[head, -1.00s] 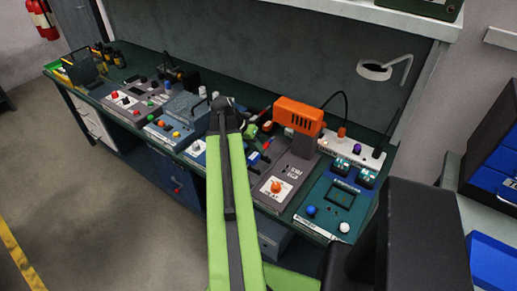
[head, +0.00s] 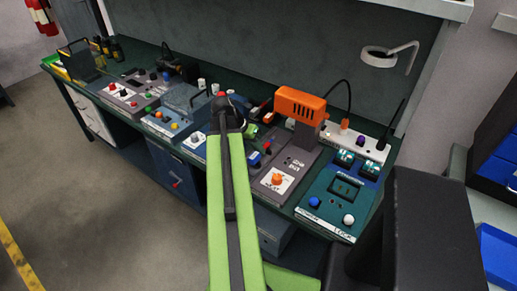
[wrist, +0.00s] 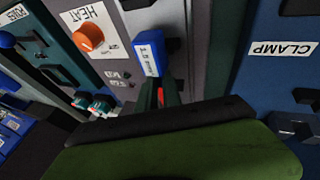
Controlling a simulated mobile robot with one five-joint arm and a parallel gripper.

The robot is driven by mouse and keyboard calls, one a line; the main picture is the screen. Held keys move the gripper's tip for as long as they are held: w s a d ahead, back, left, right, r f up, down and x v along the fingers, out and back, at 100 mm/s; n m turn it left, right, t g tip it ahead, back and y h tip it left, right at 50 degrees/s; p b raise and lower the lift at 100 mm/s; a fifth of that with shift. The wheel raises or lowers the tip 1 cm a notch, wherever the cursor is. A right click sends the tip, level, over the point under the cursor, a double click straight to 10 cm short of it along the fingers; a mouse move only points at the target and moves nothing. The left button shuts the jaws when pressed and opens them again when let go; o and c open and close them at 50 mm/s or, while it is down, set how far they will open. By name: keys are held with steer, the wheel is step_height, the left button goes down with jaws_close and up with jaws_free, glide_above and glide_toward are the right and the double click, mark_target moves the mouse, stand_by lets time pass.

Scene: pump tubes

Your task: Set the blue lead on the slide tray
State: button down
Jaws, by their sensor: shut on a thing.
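My gripper (head: 261,150) hangs in front of the bench, beyond my green arm. It is shut on the blue lead (head: 254,160), a small blue block. In the wrist view my gripper's fingers (wrist: 160,94) show as dark green and red pieces, with the blue lead (wrist: 148,57) at their end. A white label with small print is on its face. It is over the grey heat station (wrist: 120,73); I cannot tell whether it touches anything. No slide tray can be made out for sure; my arm hides part of the bench.
An orange tool (head: 300,103) stands on the grey station, close to the right of my gripper. A teal station (head: 337,205) with blue and white knobs is further right. A blue station marked CLAMP (wrist: 285,48) is in the wrist view. A white power strip (head: 355,143) lies behind.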

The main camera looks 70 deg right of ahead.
steer(key=c, duration=1.4)
jaws_free()
steer(key=shift+c, duration=0.2)
steer(key=p+v, duration=1.5)
steer(key=v, duration=0.2)
steer(key=shift+w+r, duration=0.15)
